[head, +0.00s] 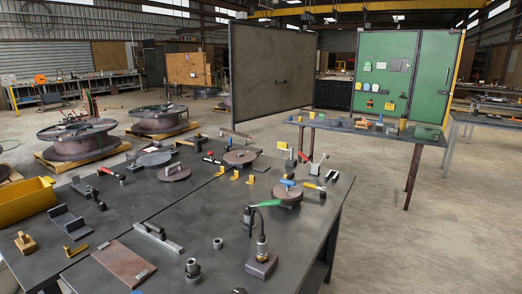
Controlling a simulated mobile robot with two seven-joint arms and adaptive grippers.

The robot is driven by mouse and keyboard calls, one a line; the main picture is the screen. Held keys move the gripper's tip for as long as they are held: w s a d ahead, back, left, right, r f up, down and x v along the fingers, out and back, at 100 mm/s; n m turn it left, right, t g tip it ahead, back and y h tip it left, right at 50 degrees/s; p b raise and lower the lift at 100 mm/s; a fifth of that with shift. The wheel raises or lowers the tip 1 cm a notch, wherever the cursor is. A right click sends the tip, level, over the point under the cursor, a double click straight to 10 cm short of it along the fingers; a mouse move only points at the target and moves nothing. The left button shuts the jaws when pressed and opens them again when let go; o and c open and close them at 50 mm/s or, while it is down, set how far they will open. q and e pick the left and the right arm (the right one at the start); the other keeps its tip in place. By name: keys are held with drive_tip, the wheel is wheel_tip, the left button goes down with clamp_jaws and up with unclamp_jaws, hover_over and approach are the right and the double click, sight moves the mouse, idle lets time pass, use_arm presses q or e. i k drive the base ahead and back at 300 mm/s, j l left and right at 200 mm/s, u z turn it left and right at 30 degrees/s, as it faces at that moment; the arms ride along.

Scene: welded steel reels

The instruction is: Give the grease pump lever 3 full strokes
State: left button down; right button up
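Near the front right of the dark steel table stands what looks like the grease pump, with a square dark base (261,265) and a short upright metal body (262,243). A thin dark hose or rod curves up from it to the left, near a black cylindrical part (248,216). A green handle (267,204) lies almost level just above and behind it; it may be the pump lever, but I cannot tell whether it joins the pump. Neither of my grippers is in view.
A round plate with colored clamps (288,196) sits close behind the pump. Metal fittings (193,270), a brown plate (123,263) and a yellow bin (24,203) lie to the left. A dark upright panel (271,70) stands behind. The floor right of the table is clear.

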sight(276, 201)
drive_tip(key=i+l+u, duration=0.1)
drive_tip(key=u, duration=0.4)
drive_tip(key=l+u, duration=0.3)
drive_tip(key=u, duration=0.15)
drive_tip(key=l+u, duration=0.2)
drive_tip(key=u, duration=0.3)
drive_tip(key=l+u, duration=0.15)
drive_tip(key=l, duration=0.2)
drive_tip(key=k+l+u, duration=0.2)
drive_tip(key=l+u, duration=0.15)
drive_tip(key=l, duration=0.3)
drive_tip(key=k+l, duration=0.15)
drive_tip(key=l, duration=0.25)
drive_tip(key=k+l, duration=0.1)
drive_tip(key=l, duration=0.3)
drive_tip(key=k+l+u, duration=0.1)
drive_tip(key=l, duration=0.3)
drive_tip(key=k+l, duration=0.15)
drive_tip(key=l, duration=0.25)
